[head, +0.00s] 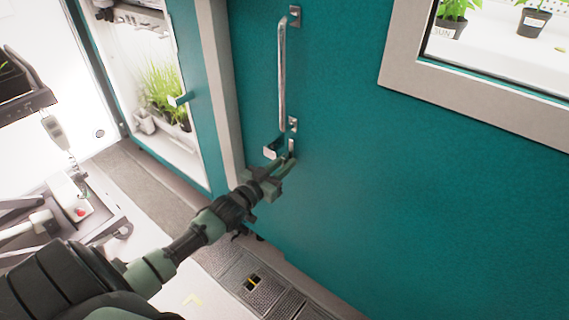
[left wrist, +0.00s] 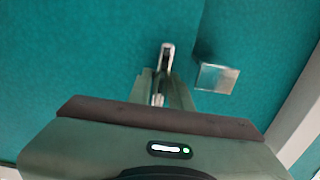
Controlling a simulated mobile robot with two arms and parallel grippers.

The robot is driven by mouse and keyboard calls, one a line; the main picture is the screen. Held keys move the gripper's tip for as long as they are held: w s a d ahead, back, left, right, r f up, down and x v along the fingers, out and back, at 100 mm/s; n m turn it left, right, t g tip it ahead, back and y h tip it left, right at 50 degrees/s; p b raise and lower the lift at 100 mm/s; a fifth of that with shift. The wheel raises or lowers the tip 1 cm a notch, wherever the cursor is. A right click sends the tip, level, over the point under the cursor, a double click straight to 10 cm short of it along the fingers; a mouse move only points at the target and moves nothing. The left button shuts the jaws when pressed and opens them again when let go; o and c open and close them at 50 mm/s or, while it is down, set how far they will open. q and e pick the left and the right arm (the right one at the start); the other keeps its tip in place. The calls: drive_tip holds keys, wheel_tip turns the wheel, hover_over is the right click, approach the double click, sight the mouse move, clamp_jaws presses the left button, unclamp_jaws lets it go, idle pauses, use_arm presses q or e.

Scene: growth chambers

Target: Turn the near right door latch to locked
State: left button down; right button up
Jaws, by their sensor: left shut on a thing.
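The teal door (head: 340,200) fills the middle and right of the head view and looks closed. Its latch (head: 291,146) is a small metal lever below the long handle. In the left wrist view the latch (left wrist: 167,55) runs from a rounded end down between my fingers. My left gripper (head: 281,168) is at the door, shut on the latch; it also shows in the left wrist view (left wrist: 160,88). The fingers hide the latch's lower part. A small square metal piece (head: 270,153) sits just left of the latch. My right gripper is out of view.
A long vertical metal handle (head: 282,75) is above the latch. A window (head: 490,50) with potted plants is at the upper right. An open chamber with grass (head: 160,85) is at the upper left. A cart (head: 85,215) stands left. Grated floor (head: 245,280) lies below.

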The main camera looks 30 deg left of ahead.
use_arm(q)
drive_tip(key=shift+n, duration=0.3)
drive_tip(key=n+p, duration=0.1)
drive_tip(key=n, duration=0.1)
drive_tip(key=shift+a+n, duration=0.2)
drive_tip(key=shift+n, duration=0.2)
drive_tip(key=n, duration=0.4)
drive_tip(key=shift+a+f+n, duration=0.15)
drive_tip(key=shift+a+n, duration=0.1)
drive_tip(key=shift+n, duration=0.05)
drive_tip(key=n, duration=0.1)
drive_tip(key=n+b, duration=0.1)
drive_tip(key=n, duration=0.2)
drive_tip(key=shift+a+f+n, duration=0.1)
drive_tip(key=shift+f+n, duration=0.15)
drive_tip(key=shift+n, duration=0.05)
drive_tip(key=n+b, duration=0.1)
drive_tip(key=n, duration=0.1)
drive_tip(key=n+b, duration=0.1)
drive_tip(key=n, duration=0.2)
drive_tip(key=shift+a+f, duration=0.1)
drive_tip(key=shift+f, duration=0.1)
drive_tip(key=shift+n, duration=0.3)
drive_tip(key=c, duration=1.3)
unclamp_jaws()
